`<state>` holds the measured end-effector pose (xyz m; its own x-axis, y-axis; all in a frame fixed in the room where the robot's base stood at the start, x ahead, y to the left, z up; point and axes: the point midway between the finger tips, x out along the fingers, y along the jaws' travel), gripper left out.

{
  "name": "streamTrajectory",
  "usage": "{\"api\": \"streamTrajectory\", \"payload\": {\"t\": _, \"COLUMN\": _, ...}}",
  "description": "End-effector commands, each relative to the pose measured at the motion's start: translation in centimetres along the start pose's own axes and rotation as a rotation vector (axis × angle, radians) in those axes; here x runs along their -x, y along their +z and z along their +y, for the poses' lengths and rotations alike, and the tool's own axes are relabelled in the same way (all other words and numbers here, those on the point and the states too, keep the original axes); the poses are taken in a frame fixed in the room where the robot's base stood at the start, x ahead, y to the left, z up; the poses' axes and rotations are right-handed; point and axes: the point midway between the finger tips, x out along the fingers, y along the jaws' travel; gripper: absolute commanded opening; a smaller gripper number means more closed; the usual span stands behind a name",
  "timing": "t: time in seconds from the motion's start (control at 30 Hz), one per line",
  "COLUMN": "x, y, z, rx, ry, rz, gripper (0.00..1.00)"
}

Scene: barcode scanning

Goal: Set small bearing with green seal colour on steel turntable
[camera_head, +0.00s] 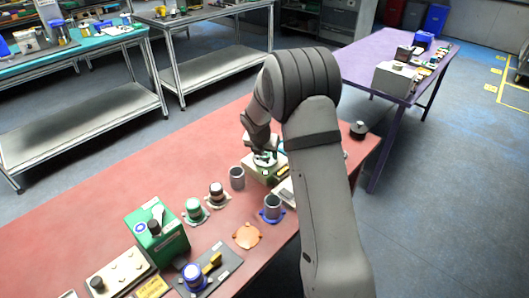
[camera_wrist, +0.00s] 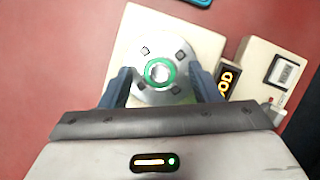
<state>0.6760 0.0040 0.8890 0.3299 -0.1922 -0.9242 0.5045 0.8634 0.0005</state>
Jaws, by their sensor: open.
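A small bearing with a green seal ring (camera_wrist: 160,72) lies flat near the middle of the round steel turntable (camera_wrist: 160,47). The turntable has several small dark blocks around the bearing and sits on a cream base (camera_wrist: 125,50). My gripper (camera_wrist: 163,74) is open, with one blue-grey finger on each side of the bearing and a visible gap to each. In the head view my gripper (camera_head: 262,148) is low over the turntable, whose cream base (camera_head: 252,171) is partly visible. The arm hides part of that area.
A beige box with a display (camera_wrist: 272,72) stands right of the turntable. A grey cup (camera_head: 237,178), a blue-flanged cup (camera_head: 272,207), a green-topped part (camera_head: 194,210) and a green box (camera_head: 158,235) stand nearby. The red table's left part (camera_head: 150,165) is clear.

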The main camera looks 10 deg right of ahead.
Motion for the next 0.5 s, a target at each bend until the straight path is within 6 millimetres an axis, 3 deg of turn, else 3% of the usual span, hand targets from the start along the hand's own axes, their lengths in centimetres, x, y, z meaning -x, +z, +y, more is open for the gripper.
{"api": "streamTrajectory", "payload": {"t": 0.17, "x": 1.5, "y": 0.2, "z": 0.0, "rx": 0.0, "ry": 0.002, "rz": -0.004, "gripper": 0.57}}
{"api": "streamTrajectory", "payload": {"t": 0.5, "x": 8.6, "y": 0.2, "z": 0.0, "rx": -0.001, "ry": 0.002, "rz": -0.003, "gripper": 0.57}}
